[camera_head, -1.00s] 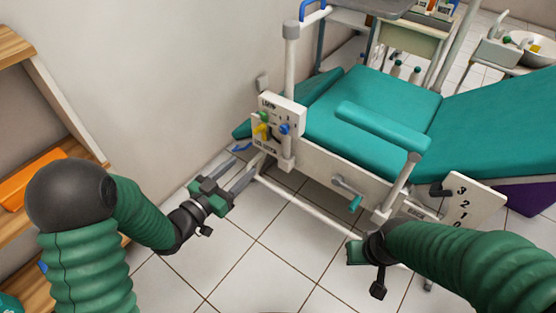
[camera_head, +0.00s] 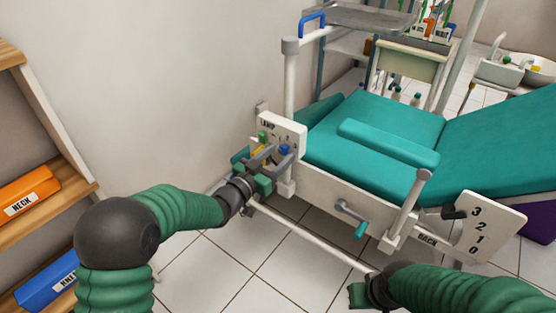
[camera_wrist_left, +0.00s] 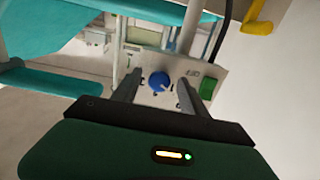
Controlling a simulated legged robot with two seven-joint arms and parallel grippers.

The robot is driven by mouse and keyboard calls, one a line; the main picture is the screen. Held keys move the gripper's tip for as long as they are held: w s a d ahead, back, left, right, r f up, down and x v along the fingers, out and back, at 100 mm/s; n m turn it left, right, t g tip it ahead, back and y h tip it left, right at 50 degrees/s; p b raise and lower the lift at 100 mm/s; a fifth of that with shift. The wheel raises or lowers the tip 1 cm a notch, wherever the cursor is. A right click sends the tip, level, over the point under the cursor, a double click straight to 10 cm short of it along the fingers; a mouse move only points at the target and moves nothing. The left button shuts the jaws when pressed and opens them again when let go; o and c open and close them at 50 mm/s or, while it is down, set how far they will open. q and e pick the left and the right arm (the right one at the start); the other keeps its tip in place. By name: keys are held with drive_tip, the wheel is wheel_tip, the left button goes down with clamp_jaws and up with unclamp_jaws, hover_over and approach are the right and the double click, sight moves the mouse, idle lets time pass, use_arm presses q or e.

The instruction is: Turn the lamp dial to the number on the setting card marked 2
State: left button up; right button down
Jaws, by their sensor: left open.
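The lamp dial is a blue knob (camera_head: 284,149) on a white panel (camera_head: 291,130) lettered LAMP at the near-left corner of the teal chair. In the left wrist view the blue knob (camera_wrist_left: 159,82) shows between my open fingers; contact cannot be told. My left gripper (camera_head: 272,156) is open at the panel, and its fingers also show in the left wrist view (camera_wrist_left: 158,96). A green button (camera_wrist_left: 207,89) sits beside the dial. The dial's number markings are too small to read. I cannot make out a setting card marked 2. My right gripper (camera_head: 362,292) is low, before the chair.
A yellow part (camera_wrist_left: 257,18) is close to the panel. A crank with a teal handle (camera_head: 360,229) and a white plate numbered 3, 2, 1, 0 (camera_head: 490,228) are on the chair's side. Shelves with orange (camera_head: 28,197) and blue boxes (camera_head: 48,283) stand left.

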use_arm(q)
clamp_jaws()
idle(0.3)
drive_tip(key=shift+m, duration=1.5)
drive_tip(key=m, duration=0.2)
drive_tip(key=shift+m+b, duration=0.35)
drive_tip(key=shift+m, duration=0.05)
drive_tip(key=m+b, duration=0.1)
drive_tip(key=m, duration=0.5)
drive_tip(key=shift+b, duration=0.4)
drive_tip(key=shift+f, duration=0.1)
